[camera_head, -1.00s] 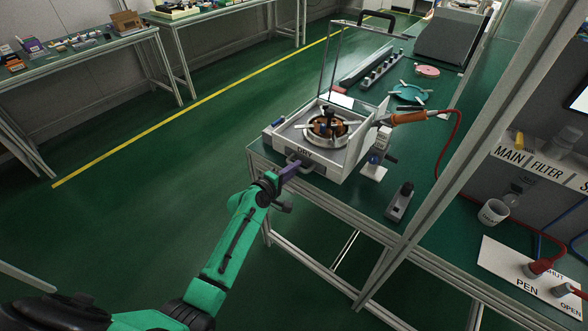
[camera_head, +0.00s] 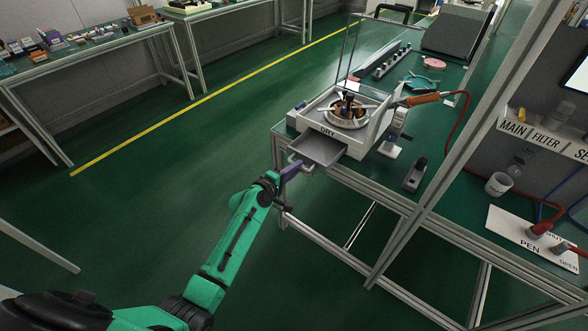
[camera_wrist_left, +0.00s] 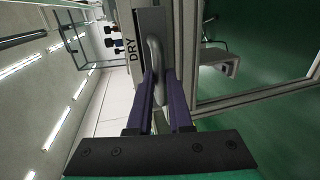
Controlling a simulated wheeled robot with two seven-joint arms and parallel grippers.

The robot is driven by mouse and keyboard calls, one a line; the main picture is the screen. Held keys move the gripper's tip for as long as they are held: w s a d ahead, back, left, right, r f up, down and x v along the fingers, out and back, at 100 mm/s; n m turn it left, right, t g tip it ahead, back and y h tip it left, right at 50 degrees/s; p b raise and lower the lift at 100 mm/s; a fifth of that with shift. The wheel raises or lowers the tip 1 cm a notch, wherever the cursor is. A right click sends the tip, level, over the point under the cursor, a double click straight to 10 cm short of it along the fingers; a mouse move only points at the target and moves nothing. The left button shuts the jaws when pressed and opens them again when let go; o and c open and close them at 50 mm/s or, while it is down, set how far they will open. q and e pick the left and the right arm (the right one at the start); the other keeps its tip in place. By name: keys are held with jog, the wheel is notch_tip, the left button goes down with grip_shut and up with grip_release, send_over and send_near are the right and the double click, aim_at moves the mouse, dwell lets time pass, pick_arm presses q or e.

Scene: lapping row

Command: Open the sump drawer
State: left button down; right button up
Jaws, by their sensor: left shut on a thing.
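The sump drawer (camera_head: 318,149) is a grey tray under the front of the white lapping machine (camera_head: 376,132), below its DRY label. It is pulled out, and its open top shows no contents that I can make out. My left gripper (camera_head: 292,168) is at the drawer's front, with its purple fingers shut on the metal bar handle (camera_head: 306,169). In the left wrist view the two purple fingers (camera_wrist_left: 163,85) close around the handle (camera_wrist_left: 154,54) on the drawer front. My right gripper is not in view.
The machine stands on a green-topped bench (camera_head: 442,150) with a metal frame. Open green floor lies left.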

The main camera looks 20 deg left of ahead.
pick_arm(q)
jog(key=c, duration=1.2)
grip_release()
jog(key=shift+w+d+f, duration=0.1)
jog(key=shift+w+f, duration=0.05)
jog(key=shift+c, duration=0.2)
jog(key=shift+o, duration=0.6)
jog(key=v, duration=1.4)
jog(key=shift+s, duration=0.3)
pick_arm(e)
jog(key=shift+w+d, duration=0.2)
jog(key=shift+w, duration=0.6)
